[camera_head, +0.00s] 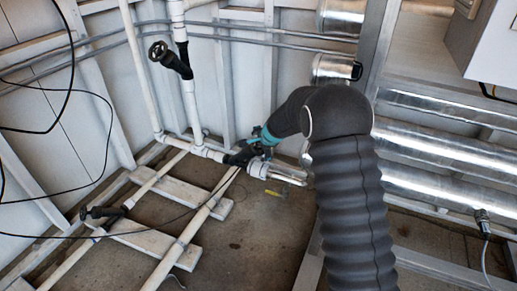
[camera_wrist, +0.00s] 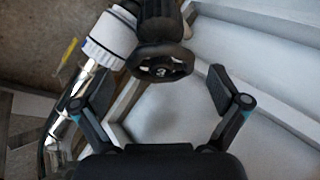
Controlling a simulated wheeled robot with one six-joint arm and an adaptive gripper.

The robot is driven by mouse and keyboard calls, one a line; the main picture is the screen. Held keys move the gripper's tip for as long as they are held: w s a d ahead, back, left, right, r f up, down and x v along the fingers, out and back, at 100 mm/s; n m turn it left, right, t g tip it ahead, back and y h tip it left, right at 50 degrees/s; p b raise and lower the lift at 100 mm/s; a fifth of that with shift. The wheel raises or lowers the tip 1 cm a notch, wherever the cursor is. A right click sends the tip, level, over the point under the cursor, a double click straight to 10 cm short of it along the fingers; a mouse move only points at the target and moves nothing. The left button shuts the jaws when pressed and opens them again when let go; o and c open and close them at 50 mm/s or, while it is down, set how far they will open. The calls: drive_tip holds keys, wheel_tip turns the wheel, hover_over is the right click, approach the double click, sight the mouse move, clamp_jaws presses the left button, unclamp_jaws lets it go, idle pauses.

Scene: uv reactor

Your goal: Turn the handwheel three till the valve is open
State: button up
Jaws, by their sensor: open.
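In the wrist view a black handwheel (camera_wrist: 161,67) sits on a black valve body beside a white pipe fitting. A pale mark on its hub looks like a 3. My gripper (camera_wrist: 150,74) is open, one finger on each side of the handwheel. The fingers look apart from the rim; the gap in depth is hard to judge. In the head view my gripper (camera_head: 247,153) is at the pipe junction low on the wall. My arm and the gripper hide most of the handwheel there. How far the valve is open cannot be seen.
Two other black handwheels stand on pipes, one upper left (camera_head: 158,51) and one lower left (camera_head: 84,212). Silver cylinders (camera_head: 440,150) fill the right side. White pipes run along the wall and floor. A small yellow item (camera_wrist: 68,53) lies on the bare floor.

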drive_tip(key=shift+x, duration=1.05)
drive_tip(key=c, duration=1.1)
drive_tip(key=shift+f+n+b, duration=0.2)
drive_tip(key=shift+n+b, duration=0.1)
drive_tip(key=shift+b, duration=0.7)
drive_tip(key=shift+n+t+b, duration=0.3)
drive_tip(key=shift+b, duration=0.45)
